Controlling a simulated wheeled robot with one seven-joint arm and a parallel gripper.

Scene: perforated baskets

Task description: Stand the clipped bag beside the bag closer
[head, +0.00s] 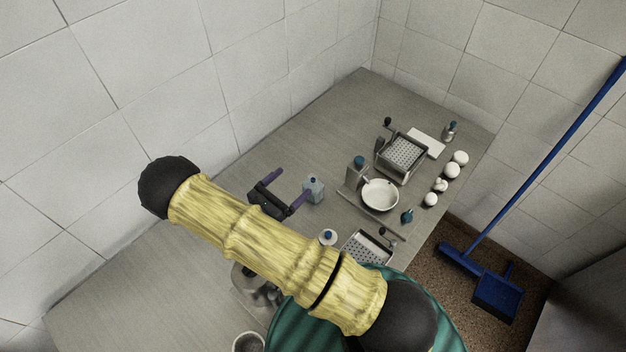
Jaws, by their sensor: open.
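A small pale blue bag-like item with a dark blue top (314,190) stands upright on the grey table; it looks like the clipped bag. My gripper (295,184), with purple fingers, is open just left of it. The fingers point toward the upper right, one beyond and one near the item's left side; I cannot tell whether they touch it. A grey upright item with a teal top (356,174) stands further right, behind a white bowl (380,195). I cannot tell which item is the bag closer.
A perforated metal basket (403,152) stands at the back, another (366,247) nearer, partly hidden by my arm. Several white round items (452,171) line the right edge. A small teal item (407,216) lies near the bowl. The table's far left is clear, bounded by tiled walls.

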